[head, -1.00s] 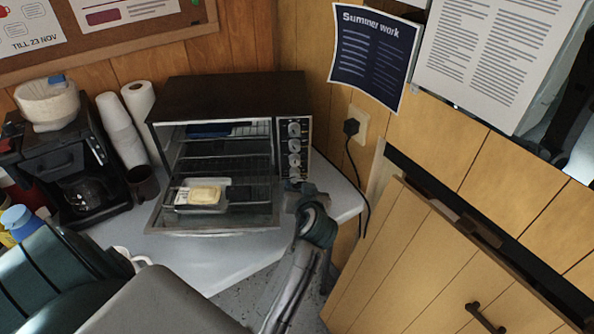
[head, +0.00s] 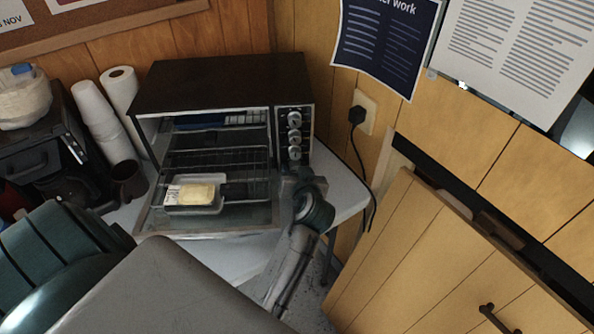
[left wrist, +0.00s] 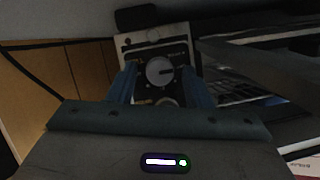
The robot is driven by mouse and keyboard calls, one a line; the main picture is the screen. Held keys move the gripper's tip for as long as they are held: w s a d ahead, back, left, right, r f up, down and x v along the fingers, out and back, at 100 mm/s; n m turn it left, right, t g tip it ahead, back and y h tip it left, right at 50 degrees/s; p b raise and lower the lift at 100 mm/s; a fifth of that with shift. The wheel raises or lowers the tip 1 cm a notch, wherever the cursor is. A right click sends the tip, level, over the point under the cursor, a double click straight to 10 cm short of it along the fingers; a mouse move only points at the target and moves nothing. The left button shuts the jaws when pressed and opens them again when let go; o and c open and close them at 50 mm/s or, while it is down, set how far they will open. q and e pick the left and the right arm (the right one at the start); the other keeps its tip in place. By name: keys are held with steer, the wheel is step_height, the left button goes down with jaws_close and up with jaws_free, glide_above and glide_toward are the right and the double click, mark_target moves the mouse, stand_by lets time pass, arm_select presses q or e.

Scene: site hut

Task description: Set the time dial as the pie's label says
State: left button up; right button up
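The toaster oven (head: 220,88) stands on the counter with its door down. Its control panel (head: 309,125) carries a column of pale dials (head: 294,138); my gripper covers its lower part. The pie (head: 197,194) sits in a tray at the open front, with a white label (head: 173,193) at its left, too small to read. My left gripper (head: 297,174) is at the lower panel. In the left wrist view its two fingers (left wrist: 160,82) stand apart on either side of one dial (left wrist: 159,70); contact cannot be told. A dark mark on that dial points right in that picture. My right gripper is out of view.
Stacked cups (head: 103,120), a paper roll (head: 121,85), a dark mug (head: 128,180) and a coffee maker (head: 50,155) stand left of the oven. A plug with its cord (head: 357,116) hangs on the wall to the right. A wooden cabinet door (head: 420,260) is at right.

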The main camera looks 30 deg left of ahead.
arm_select(q)
steer(key=c, duration=0.8)
